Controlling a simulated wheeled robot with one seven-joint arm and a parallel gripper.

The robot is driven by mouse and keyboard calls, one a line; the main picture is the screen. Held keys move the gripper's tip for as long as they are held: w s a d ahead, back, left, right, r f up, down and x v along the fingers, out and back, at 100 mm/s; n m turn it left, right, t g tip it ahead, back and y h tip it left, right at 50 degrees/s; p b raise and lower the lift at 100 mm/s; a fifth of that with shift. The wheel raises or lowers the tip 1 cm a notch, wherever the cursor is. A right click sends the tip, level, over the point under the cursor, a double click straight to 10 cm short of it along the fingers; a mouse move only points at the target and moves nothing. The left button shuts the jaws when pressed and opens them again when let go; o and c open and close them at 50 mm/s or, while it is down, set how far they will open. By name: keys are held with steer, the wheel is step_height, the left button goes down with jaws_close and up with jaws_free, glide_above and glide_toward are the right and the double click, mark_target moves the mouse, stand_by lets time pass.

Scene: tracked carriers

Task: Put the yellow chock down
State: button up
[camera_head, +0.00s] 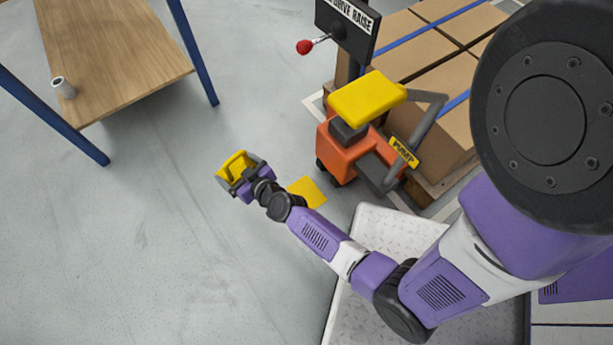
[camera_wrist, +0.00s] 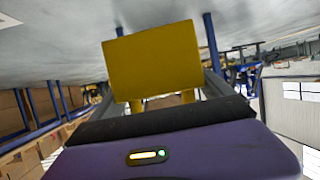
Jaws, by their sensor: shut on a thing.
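The yellow chock (camera_head: 234,164) is at the end of my arm in the head view. My gripper (camera_head: 246,176) is shut on it, with dark fingers at its sides. In the wrist view the chock (camera_wrist: 153,62) shows as a yellow block between the grey fingers of my gripper (camera_wrist: 160,92). The head view shows bare grey floor around the chock; I cannot tell its exact height above the floor.
A yellow floor patch (camera_head: 308,191) lies beside my forearm. An orange pallet truck (camera_head: 347,150) with a yellow top stands right of it, by stacked cartons (camera_head: 425,55). A red-knobbed lever (camera_head: 305,46) sticks out from a sign post. A wooden table (camera_head: 115,45) with a cup (camera_head: 63,87) stands upper left.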

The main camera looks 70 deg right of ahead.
steer(key=s+d+f+m+g+h, duration=0.35)
steer(key=s+d+f, duration=0.25)
steer(key=s+d, duration=0.25)
steer(key=m+g+h+b, duration=0.2)
steer(key=m+b, duration=0.1)
steer(key=b, duration=1)
glide_above(305, 187)
steer(key=s+a, duration=0.2)
steer(key=a, duration=0.2)
step_height(305, 187, down, 19)
step_height(305, 187, down, 6)
steer(key=b, duration=0.4)
steer(key=shift+s+r, duration=0.1)
steer(key=shift+r, duration=0.2)
steer(key=o, duration=1.7)
